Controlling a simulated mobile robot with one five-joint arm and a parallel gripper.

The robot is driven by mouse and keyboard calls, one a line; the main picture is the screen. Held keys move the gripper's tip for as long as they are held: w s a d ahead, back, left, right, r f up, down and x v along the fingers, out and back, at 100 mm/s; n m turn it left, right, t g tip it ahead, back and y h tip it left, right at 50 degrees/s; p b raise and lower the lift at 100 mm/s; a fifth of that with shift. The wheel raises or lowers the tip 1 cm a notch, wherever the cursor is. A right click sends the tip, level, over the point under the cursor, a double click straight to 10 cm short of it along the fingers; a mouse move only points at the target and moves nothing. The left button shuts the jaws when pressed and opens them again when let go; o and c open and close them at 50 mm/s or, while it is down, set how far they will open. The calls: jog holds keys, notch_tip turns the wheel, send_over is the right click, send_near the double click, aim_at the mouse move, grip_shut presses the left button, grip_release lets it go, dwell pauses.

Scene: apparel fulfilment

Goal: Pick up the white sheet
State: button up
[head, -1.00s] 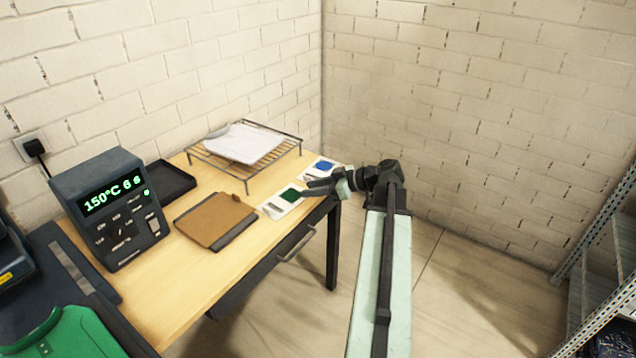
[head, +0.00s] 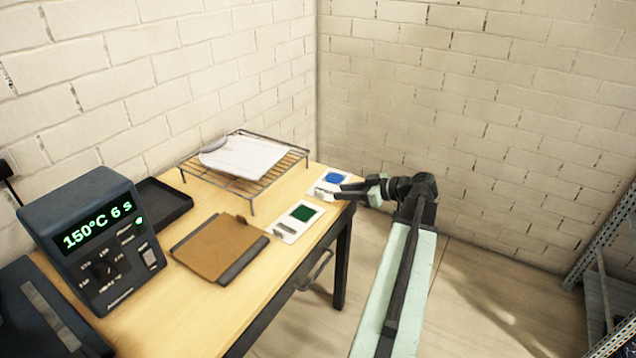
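A white sheet (head: 246,157) lies flat on a wire rack (head: 290,167) at the back of the wooden table. A rounded grey-white part shows at its left end. My gripper (head: 340,192) is to the right of the rack, at the table's right edge, by the card with the blue patch. Its two dark fingers point left and look parted, with nothing seen between them. The gripper is apart from the white sheet.
White cards with a blue patch (head: 334,177) and a green patch (head: 303,213) lie along the table's right edge. A brown clipboard-like board (head: 218,247), a black tray (head: 163,204) and a heat-press control box (head: 105,245) are further left. Brick walls stand behind; a metal shelf (head: 607,235) is right.

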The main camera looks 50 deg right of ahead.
aim_at(323, 192)
jog(key=b+x, duration=0.3)
jog(key=x, duration=0.5)
jog(key=shift+w, duration=0.1)
jog(key=shift+r, duration=0.1)
grip_shut()
